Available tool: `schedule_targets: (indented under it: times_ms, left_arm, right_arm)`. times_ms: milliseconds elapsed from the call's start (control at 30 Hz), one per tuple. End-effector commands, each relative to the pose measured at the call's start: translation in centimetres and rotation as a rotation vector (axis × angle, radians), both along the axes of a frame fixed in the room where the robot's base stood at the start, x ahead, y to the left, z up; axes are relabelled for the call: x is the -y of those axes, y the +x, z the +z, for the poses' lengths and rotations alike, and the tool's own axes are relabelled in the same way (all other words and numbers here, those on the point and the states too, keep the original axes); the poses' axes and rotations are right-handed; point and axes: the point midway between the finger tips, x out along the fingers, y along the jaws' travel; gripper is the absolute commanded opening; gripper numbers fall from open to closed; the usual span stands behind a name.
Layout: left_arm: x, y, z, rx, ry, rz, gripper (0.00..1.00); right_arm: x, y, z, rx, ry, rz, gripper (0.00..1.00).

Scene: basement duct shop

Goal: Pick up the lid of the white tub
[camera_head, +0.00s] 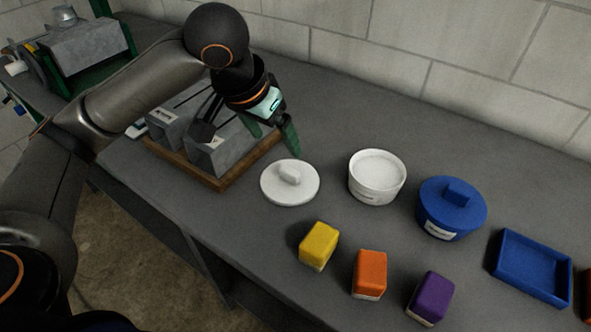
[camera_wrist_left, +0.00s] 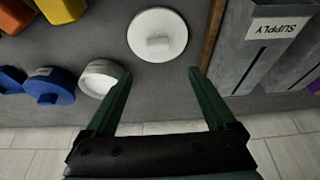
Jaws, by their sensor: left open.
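The white lid (camera_head: 290,183), round with a small block handle on top, lies flat on the grey bench. The open white tub (camera_head: 377,178) stands apart from it, to its right. My left gripper (camera_head: 273,136) is open and empty above the bench, behind the lid in the head view. In the left wrist view the lid (camera_wrist_left: 157,36) shows beyond and between the two green fingers (camera_wrist_left: 158,80), with nothing between the tips. The tub (camera_wrist_left: 101,78) is beside the left finger there, partly covered by it. My right gripper is not in view.
A wooden tray (camera_head: 217,182) with grey metal boxes is close left of the lid. A lidded blue tub (camera_head: 451,212), a blue tray (camera_head: 531,266), and yellow (camera_head: 319,246), orange (camera_head: 369,274) and purple (camera_head: 430,298) blocks stand right and in front. A block wall (camera_head: 450,45) runs behind.

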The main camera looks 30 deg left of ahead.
Motion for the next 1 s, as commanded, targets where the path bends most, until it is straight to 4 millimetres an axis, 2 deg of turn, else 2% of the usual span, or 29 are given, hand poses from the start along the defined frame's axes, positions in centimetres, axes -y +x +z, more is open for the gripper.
schedule_targets:
  times_ms: [33, 200, 467, 700, 800, 1000]
  left_arm:
    - [0.0, 0.3, -1.3, -0.005, 0.001, 0.001, 0.90]
    - [0.2, 1.5, -4.1, -0.003, 0.000, 0.000, 0.90]
    - [0.4, 2.2, -6.0, -0.001, 0.000, 0.000, 0.90]
    - [0.7, 3.2, -9.5, -0.002, 0.000, 0.001, 0.90]
    - [0.7, 3.5, -10.2, -0.001, 0.000, -0.001, 0.90]
    - [0.7, 3.6, -10.4, 0.001, 0.000, -0.001, 0.90]
  right_arm:
    - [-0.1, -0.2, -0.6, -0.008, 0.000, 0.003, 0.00]
    - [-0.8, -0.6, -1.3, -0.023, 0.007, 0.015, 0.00]
    - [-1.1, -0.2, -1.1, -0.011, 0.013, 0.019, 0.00]
    - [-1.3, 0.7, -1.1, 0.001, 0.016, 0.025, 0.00]
    - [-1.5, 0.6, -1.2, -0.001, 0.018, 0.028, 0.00]
    - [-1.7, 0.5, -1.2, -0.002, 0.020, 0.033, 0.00]
